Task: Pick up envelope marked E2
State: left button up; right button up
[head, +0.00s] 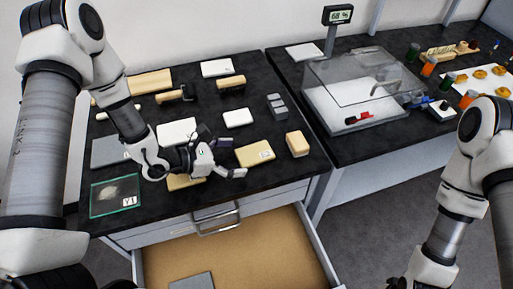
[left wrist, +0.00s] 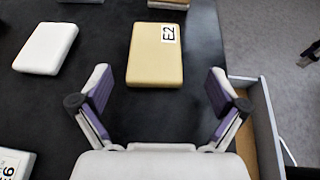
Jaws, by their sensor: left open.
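The tan envelope marked E2 (head: 254,154) lies flat on the black worktop near its front edge. In the left wrist view the envelope (left wrist: 153,58) is straight ahead, its white label at the upper right corner. My left gripper (head: 232,159) is open and empty, just left of the envelope in the head view. In the left wrist view its two fingers (left wrist: 157,82) stand apart on either side of the envelope's near end.
A tan block (head: 297,144) stands right of the envelope. White boxes (head: 238,118) (left wrist: 47,48) lie nearby. A glass plate marked Y1 (head: 117,196) is at the left. An open drawer (head: 240,250) juts out below the front edge. A clear balance case (head: 352,92) stands on the right bench.

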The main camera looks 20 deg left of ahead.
aim_at(255, 152)
pick_arm(q)
jog(key=shift+w+d, duration=0.2)
jog(key=shift+d, duration=0.2)
jog(key=p+x, duration=0.1)
jog(key=x, duration=0.3)
jog(key=shift+w+a+r+p, duration=0.1)
jog(key=shift+w+p, duration=0.3)
jog(key=shift+w, duration=0.15)
jog(key=shift+c, duration=0.7)
jog(key=c, duration=0.9)
